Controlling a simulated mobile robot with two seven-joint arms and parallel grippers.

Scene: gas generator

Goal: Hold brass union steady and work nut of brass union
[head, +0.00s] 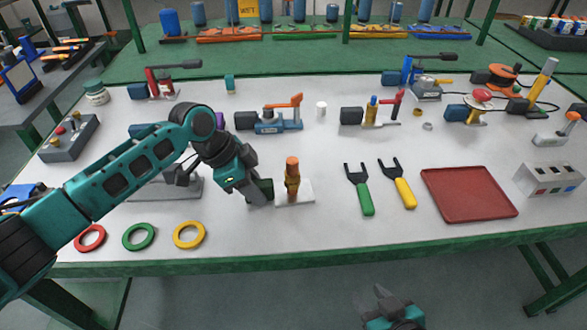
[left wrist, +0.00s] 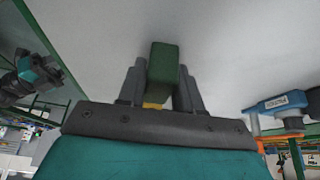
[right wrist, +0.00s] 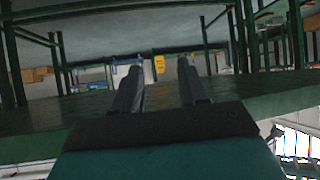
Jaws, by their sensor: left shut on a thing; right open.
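The brass union (head: 292,180) stands upright on a small white base (head: 305,192) near the middle of the table. Its top is orange and its body is brass. My left gripper (head: 260,190) is low over the table just left of the union. It is shut on a dark green block-shaped piece (left wrist: 163,75), with a bit of yellow showing below it in the left wrist view. Whether this piece touches the union's base cannot be told. My right gripper (head: 380,296) is open and empty, below the table's front edge; its spread fingers show in the right wrist view (right wrist: 160,90).
A green-handled fork tool (head: 361,190) and a yellow-handled one (head: 398,185) lie right of the union. A red tray (head: 468,193) is further right. Red, green and yellow rings (head: 189,235) lie front left. Valves stand along the back. The table's green front edge (head: 330,256) is above my right gripper.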

